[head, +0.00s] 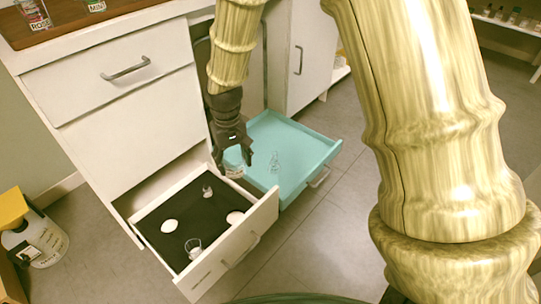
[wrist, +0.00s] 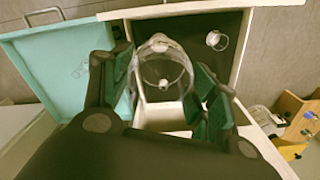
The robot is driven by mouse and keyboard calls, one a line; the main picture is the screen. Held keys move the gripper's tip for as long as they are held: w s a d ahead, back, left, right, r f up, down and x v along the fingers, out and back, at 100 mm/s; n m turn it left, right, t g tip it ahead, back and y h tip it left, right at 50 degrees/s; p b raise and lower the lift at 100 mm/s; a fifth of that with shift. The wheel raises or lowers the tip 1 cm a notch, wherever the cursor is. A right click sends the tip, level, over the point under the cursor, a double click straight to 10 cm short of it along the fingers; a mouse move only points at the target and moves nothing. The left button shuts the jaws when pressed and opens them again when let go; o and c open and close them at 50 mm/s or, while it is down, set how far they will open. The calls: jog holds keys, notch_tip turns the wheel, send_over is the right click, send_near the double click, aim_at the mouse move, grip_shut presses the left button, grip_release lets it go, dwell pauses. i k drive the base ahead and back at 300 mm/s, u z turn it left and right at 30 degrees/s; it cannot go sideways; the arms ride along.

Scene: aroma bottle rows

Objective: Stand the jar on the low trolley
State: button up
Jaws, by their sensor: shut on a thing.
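My gripper (head: 233,167) is shut on a clear glass jar (head: 235,174), above the boundary between the open white drawer and the open teal drawer. In the wrist view the jar (wrist: 163,70) shows between the two dark, green-padded fingers of my gripper (wrist: 160,83), seen from above with its round rim towards the camera. The fingers partly hide the jar in the head view. I cannot make out a low trolley in either view.
The white drawer (head: 257,222) holds a small glass (head: 194,247), a small bottle (head: 207,190) and two white round things. The teal drawer (head: 318,149) holds a clear glass item (head: 274,162). A yellow-topped container (head: 38,242) stands left. Floor right of the drawers is clear.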

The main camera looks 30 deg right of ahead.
aim_at(298, 148)
jog(key=z, duration=2.1)
jog(key=i, duration=1.6)
jog(key=u, duration=2.2)
